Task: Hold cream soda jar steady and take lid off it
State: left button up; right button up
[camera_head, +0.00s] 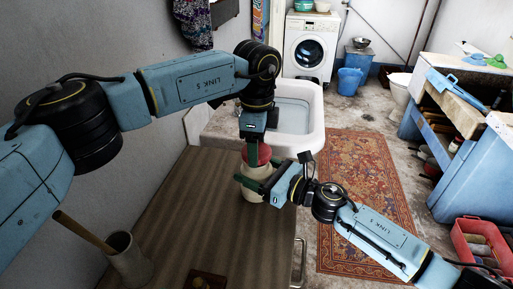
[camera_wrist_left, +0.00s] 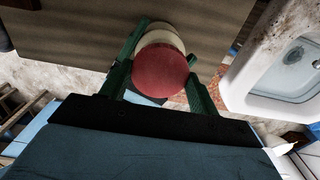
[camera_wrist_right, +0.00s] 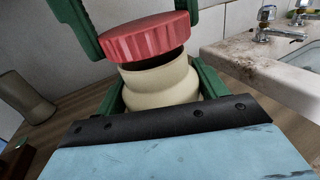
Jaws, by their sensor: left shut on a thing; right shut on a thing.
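The cream soda jar (camera_head: 251,186) is a cream-coloured round jar near the far end of the brown wooden counter. It also shows in the right wrist view (camera_wrist_right: 160,84). My right gripper (camera_head: 265,187) is shut around its body, one green finger on each side. In the left wrist view the lid (camera_wrist_left: 160,75) covers part of the jar. My left gripper (camera_head: 256,148) comes from above and is shut on the lid.
A grey pot (camera_head: 128,258) with a wooden stick stands at the counter's left. A small dark brown object (camera_head: 205,281) lies at the near edge. The counter's middle is clear.

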pick_arm(q)
jog(key=shift+r, duration=0.2)
jog(key=shift+r, duration=1.9)
pick_arm(e)
jog(key=o, duration=2)
